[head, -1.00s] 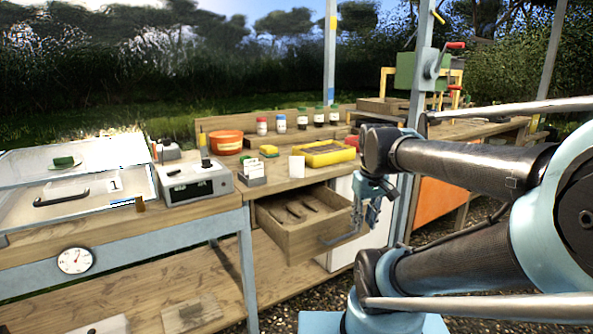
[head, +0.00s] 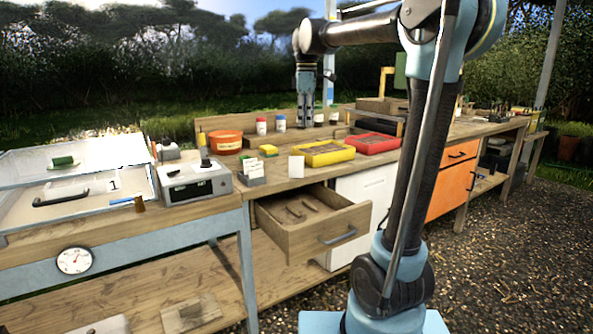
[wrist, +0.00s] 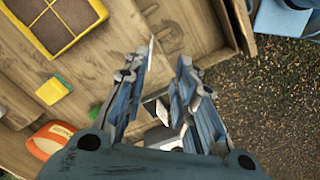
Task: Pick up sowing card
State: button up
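A small white card (head: 297,166), which looks like the sowing card, stands upright on the bench between the grey card holder and the yellow tray. In the wrist view a thin white edge (wrist: 151,46) just beyond the left finger appears to be this card seen from above. My gripper (head: 305,122) hangs pointing down above the bench. In the wrist view my gripper (wrist: 157,68) has its two fingers apart, with nothing held between them. The grey holder with white cards (head: 252,172) stands left of the card, and the fingers partly hide that area in the wrist view.
A yellow tray (head: 330,153) and a red tray (head: 373,143) stand to the right. A yellow-green sponge (head: 268,150) and an orange pot (head: 226,142) are at the left. The open drawer (head: 310,240) juts out below the card. A scale (head: 195,184) stands left.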

jog(key=w+a+r+n, duration=0.1)
jog(key=w+a, duration=0.1)
send_over(296, 177)
jog(key=shift+n, duration=0.3)
jog(key=shift+w+d+f, duration=0.1)
jog(key=shift+f, duration=8.35)
grip_shut()
